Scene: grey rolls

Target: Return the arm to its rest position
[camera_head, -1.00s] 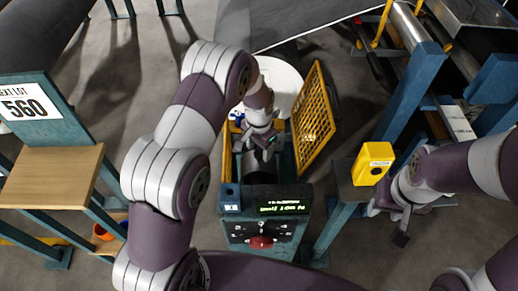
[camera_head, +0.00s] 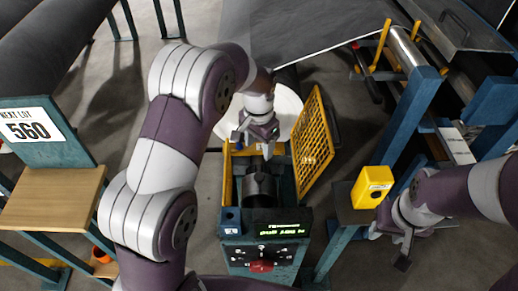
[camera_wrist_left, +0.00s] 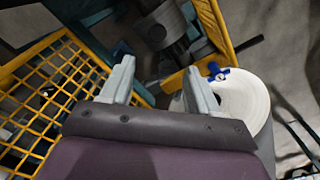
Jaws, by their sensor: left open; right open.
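My left arm (camera_head: 165,150) reaches in from the left in the head view. My left gripper (camera_head: 266,150) is open above the back part of the machine (camera_head: 262,245) with the yellow mesh guard (camera_head: 312,142). In the left wrist view its two fingers (camera_wrist_left: 158,88) stand apart with nothing between them. The mesh guard (camera_wrist_left: 50,95) and a dark cylindrical part (camera_wrist_left: 165,25) show beyond them. My right gripper (camera_head: 398,245) is open and empty, low beside the yellow box (camera_head: 372,187) at the right.
A white round roll (camera_head: 290,105) lies behind the machine; it also shows in the left wrist view (camera_wrist_left: 242,102). A wooden-topped stand (camera_head: 50,195) with a "NEXT LOT 560" sign (camera_head: 27,126) is at left. Blue posts and a metal roller (camera_head: 407,45) stand at right.

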